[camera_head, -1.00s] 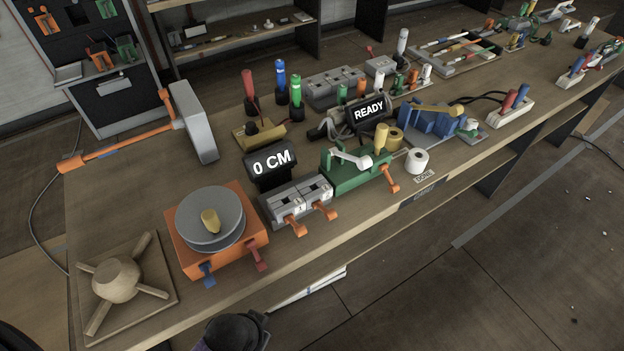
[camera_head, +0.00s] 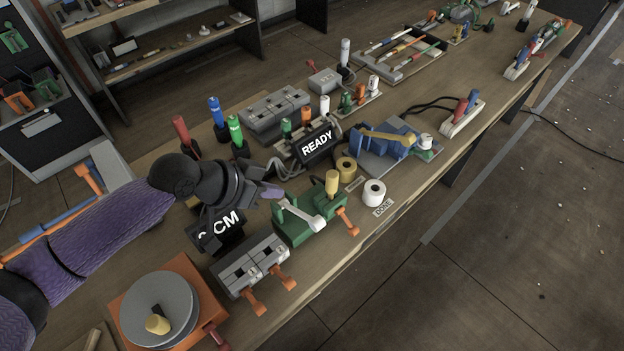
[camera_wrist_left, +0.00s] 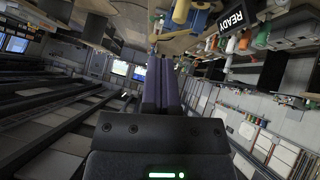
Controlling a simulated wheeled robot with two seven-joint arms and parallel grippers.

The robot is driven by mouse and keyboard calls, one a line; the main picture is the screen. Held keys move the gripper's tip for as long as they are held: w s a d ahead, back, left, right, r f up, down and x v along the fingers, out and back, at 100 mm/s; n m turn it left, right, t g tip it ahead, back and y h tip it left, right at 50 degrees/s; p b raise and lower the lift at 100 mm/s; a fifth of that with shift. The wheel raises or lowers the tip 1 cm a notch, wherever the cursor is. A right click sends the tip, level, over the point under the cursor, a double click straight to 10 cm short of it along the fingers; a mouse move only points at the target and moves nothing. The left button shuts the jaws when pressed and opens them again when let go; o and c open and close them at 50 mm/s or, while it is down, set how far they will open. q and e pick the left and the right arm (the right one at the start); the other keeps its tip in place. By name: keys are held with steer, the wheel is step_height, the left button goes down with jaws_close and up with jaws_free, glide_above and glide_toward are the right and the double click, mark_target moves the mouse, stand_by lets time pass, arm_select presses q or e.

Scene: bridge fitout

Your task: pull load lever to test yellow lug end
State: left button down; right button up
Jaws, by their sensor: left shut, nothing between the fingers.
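A green bench fixture (camera_head: 296,232) carries a pale grey lever (camera_head: 300,214) with a round knob at its right end. I cannot tell for sure that this is the load lever. A yellow cylinder (camera_head: 332,183) stands upright at its right end and an orange handle (camera_head: 347,221) sticks out in front. A black display (camera_head: 318,146) behind it reads READY. My left gripper (camera_head: 272,191) is shut and empty, its purple fingers just above and behind the lever's left end; contact is unclear. The shut fingers (camera_wrist_left: 161,85) also show in the left wrist view. I cannot make out a yellow lug. My right gripper is out of view.
My left arm partly covers the CM display (camera_head: 215,232). A grey two-lever block (camera_head: 250,264) and an orange turntable base (camera_head: 190,285) stand nearer. A white roll (camera_head: 374,193), yellow roll (camera_head: 346,169) and blue machine (camera_head: 388,140) stand to the right. Open floor lies beyond the bench's front edge.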

arm_select(q)
steer(key=b, duration=0.2)
glide_above(320, 217)
steer(key=a, duration=0.3)
step_height(320, 217, down, 7)
steer(key=f, duration=0.1)
steer(key=s+d+f, duration=0.1)
steer(key=shift+s+f, duration=0.15)
steer(key=shift+f, duration=0.55)
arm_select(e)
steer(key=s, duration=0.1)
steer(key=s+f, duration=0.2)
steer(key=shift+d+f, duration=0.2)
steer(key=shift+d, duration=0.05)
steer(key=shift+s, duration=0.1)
